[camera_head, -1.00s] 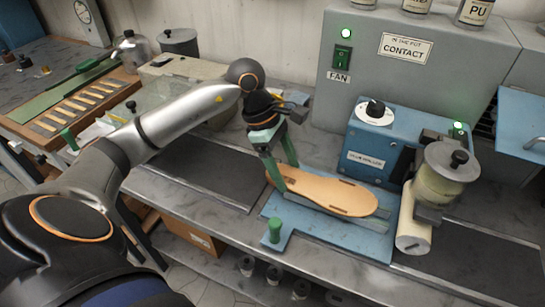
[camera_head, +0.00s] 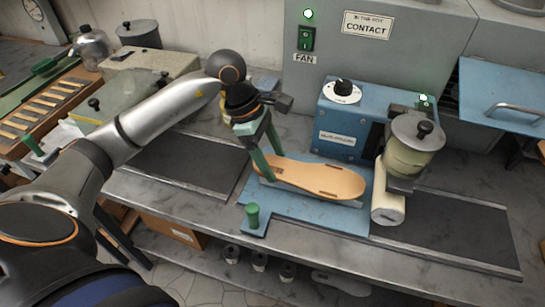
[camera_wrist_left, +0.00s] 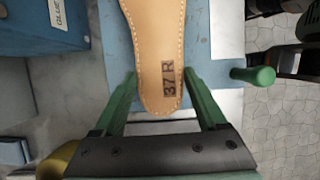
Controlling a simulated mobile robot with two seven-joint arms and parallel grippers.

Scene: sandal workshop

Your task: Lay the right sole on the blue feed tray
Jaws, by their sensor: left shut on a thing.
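The right sole (camera_head: 318,179) is tan leather with stitching round its edge, and is marked "37 R" in the left wrist view (camera_wrist_left: 160,60). It lies flat over the blue feed tray (camera_head: 283,213), its toe toward the roller machine. I cannot tell whether it touches the tray. My left gripper (camera_head: 270,167) has its green fingers on both sides of the heel and is shut on it. The green fingers also show in the left wrist view (camera_wrist_left: 160,93). My right gripper is not in view.
The blue glue roller machine (camera_head: 343,125) with its pot (camera_head: 412,145) and cream roller (camera_head: 388,196) stands right behind the tray. A green knob (camera_head: 252,215) rises at the tray's front corner. Dark mats (camera_head: 185,165) lie either side.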

